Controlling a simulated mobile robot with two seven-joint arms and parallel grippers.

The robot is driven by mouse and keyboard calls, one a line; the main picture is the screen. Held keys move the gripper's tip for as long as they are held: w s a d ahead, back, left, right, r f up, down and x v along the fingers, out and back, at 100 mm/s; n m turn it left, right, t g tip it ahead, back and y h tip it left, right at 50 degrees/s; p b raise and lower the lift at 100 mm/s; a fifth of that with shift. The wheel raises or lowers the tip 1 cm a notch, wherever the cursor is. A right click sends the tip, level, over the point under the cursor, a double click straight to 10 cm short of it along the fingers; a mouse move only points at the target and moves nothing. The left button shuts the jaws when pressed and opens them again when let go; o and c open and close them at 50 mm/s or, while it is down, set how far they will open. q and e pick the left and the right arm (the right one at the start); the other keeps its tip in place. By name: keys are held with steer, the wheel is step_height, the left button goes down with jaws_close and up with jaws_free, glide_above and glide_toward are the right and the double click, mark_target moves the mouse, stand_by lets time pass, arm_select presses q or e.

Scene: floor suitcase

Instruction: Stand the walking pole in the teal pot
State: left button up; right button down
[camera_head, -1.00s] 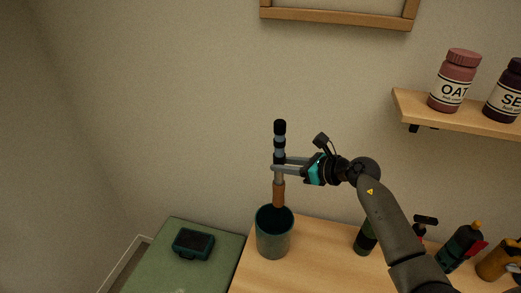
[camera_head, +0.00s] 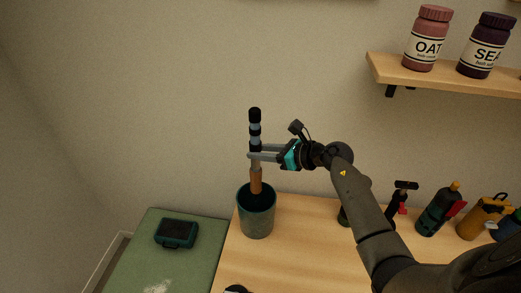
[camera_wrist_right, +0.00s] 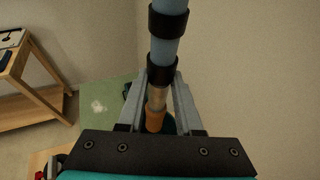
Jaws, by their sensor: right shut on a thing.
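The walking pole (camera_head: 255,132), with a dark top, blue-grey and black bands and an orange-brown lower part, stands upright over the teal pot (camera_head: 257,218). Its lower end shows inside the pot's mouth; I cannot tell if it touches the bottom. My right gripper (camera_head: 252,155) is shut on the pole, above the pot's rim, coming from the right. In the right wrist view the pole (camera_wrist_right: 167,48) runs between the fingers (camera_wrist_right: 158,95), and most of the pot is hidden behind it. My left gripper is not in view.
The pot stands on a wooden table (camera_head: 290,255) near its left edge. A green surface (camera_head: 190,262) with a teal case (camera_head: 177,233) lies left. Bottles (camera_head: 437,212) and tools stand at the right. A wall shelf (camera_head: 440,75) holds jars. A dark item (camera_head: 236,289) is cut off at the bottom.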

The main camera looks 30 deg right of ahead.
mark_target(260, 182)
steer(key=shift+f+b, duration=5.5)
steer(key=shift+f, duration=0.55)
steer(key=c, duration=0.5)
jaws_free()
steer(key=shift+s, duration=0.1)
steer(key=v, duration=1.5)
steer(key=shift+r, duration=0.1)
steer(key=shift+a, duration=0.1)
